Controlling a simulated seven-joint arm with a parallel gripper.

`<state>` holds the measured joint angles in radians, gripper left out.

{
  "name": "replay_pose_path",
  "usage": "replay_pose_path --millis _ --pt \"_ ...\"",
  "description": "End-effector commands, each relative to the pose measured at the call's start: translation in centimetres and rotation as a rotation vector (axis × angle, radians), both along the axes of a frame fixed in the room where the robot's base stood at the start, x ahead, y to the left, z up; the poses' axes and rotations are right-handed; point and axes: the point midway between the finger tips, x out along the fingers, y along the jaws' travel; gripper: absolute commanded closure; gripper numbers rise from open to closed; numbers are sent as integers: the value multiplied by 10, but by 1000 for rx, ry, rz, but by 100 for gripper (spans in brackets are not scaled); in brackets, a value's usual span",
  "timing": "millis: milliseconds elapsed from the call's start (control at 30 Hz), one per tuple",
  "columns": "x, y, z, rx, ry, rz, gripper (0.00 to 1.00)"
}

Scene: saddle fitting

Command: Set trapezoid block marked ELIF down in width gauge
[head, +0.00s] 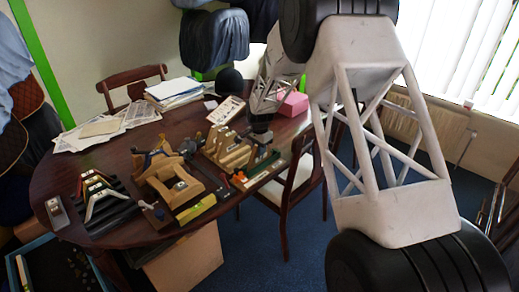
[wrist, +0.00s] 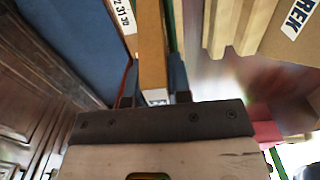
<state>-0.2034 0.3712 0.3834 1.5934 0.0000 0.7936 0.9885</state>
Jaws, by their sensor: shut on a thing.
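In the wrist view my gripper (wrist: 156,98) is shut on a narrow orange-brown block (wrist: 152,50), one finger on each side. A small white label shows at the block's near end; I cannot read ELIF on it. In the head view my gripper (head: 262,138) is low over the right part of the table, beside a stepped wooden fixture (head: 228,152). The block is too small to make out there. I cannot tell for sure which fixture is the width gauge.
A black stepped rack (head: 108,212) with coloured trapezoid pieces stands at the left. Another wooden fixture (head: 165,180) and a yellow-green bar (head: 196,208) are at the middle front. Papers (head: 100,128) and a pink box (head: 293,104) lie further back. A chair (head: 298,185) is at the right edge.

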Motion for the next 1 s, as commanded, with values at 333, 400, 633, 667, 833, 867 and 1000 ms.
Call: replay_pose_path --millis 333,400,633,667,833,867,1000 --pt "0 0 0 0 0 0 100" --pt "0 0 0 0 0 0 100" --pt "0 0 0 0 0 0 80" --pt "0 0 0 0 0 0 75" --pt "0 0 0 0 0 0 51" --pt "0 0 0 0 0 0 51" --pt "0 0 0 0 0 0 51"
